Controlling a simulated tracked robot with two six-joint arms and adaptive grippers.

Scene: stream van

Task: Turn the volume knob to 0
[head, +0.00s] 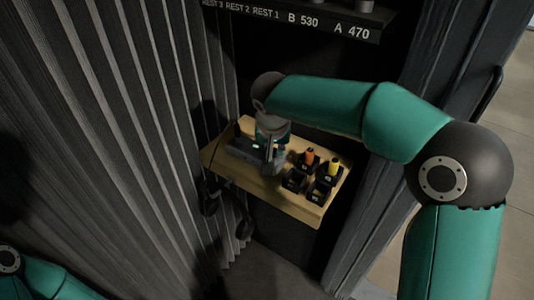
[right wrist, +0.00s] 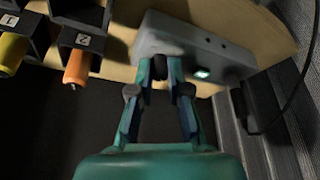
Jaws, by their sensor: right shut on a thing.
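A grey box (right wrist: 190,45) with a small lit display (right wrist: 203,73) stands on a wooden shelf (head: 320,211). In the head view the box (head: 240,150) is partly hidden by my right gripper (head: 274,160). In the right wrist view a dark round knob (right wrist: 159,68) on the box's front sits between the fingertips of my right gripper (right wrist: 159,78), which is shut on it. The display's reading is too small to make out. My left arm shows at the bottom left of the head view; its gripper is out of view.
Several black holders stand on the shelf, with an orange cylinder (head: 309,157) and a yellow cylinder (head: 334,167) in two of them. Corrugated dark wall (head: 150,110) lies to the left. A sign with "B 530" and "A 470" (head: 325,27) hangs above. Headphones (head: 210,195) hang at the shelf's left.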

